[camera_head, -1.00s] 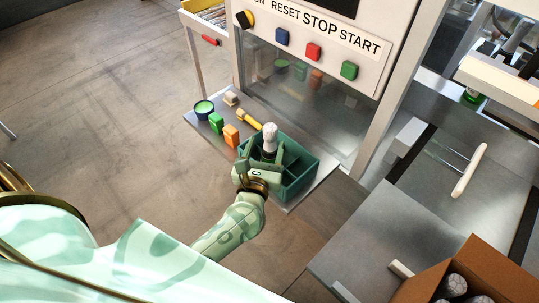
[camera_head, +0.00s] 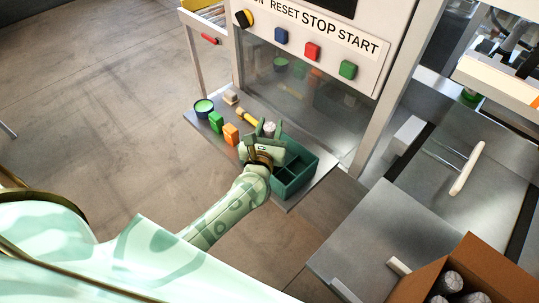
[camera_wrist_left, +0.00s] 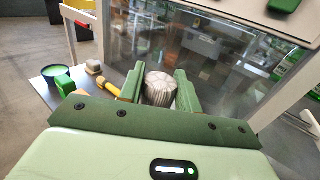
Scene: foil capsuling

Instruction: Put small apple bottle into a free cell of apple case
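The small apple bottle (camera_head: 269,126) has a pale silver-white capped top. It stands upright at the far left of the dark green apple case (camera_head: 316,160); its lower part is hidden by my gripper. My left gripper (camera_head: 264,136) is over the left part of the case, its fingers on either side of the bottle's top. In the left wrist view the ribbed bottle top (camera_wrist_left: 160,89) sits between the two fingers (camera_wrist_left: 158,92), which look open with a narrow gap on the left. Other cells of the case look empty. My right gripper is not in view.
A green tub (camera_head: 204,107), a green block (camera_head: 216,121), an orange block (camera_head: 231,134) and a yellow-handled tool (camera_head: 247,116) lie left of the case. A machine panel (camera_head: 315,40) rises behind. A cardboard box (camera_head: 487,255) with several bottles is at lower right.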

